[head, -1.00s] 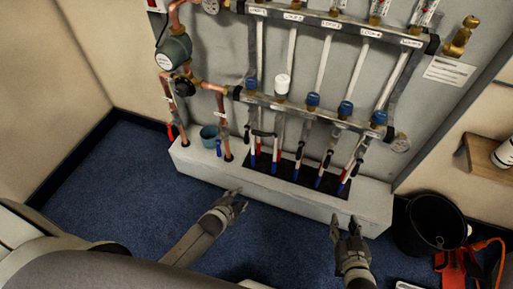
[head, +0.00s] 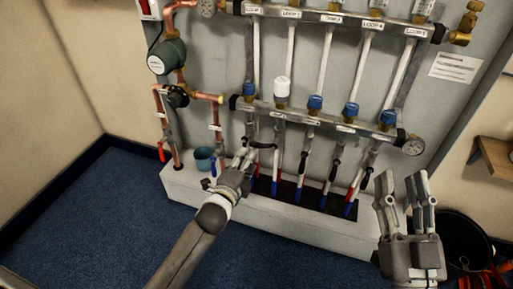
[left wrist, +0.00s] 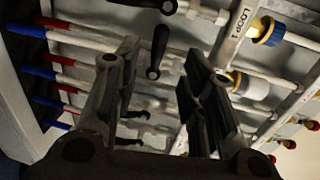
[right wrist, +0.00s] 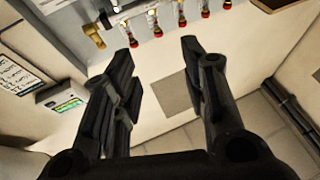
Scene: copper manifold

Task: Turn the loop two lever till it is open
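The loop two lever (head: 263,145) is a black handle lying crosswise to its pipe, below the white-capped valve (head: 282,88) in the head view. In the left wrist view the lever (left wrist: 160,50) shows between the two fingers, with space on both sides; depth is hard to judge. My left gripper (head: 243,158) is open at the lower left of the manifold, close to this lever. It also shows in the left wrist view (left wrist: 160,60). My right gripper (head: 404,182) is open and empty, in front of the manifold's right end, away from the lever.
The other levers, such as the loop three one (head: 303,161), lie roughly along their pipes. A teal cup (head: 204,158) stands on the white ledge (head: 290,222) left of my left gripper. A black bucket (head: 465,240) is on the floor at right.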

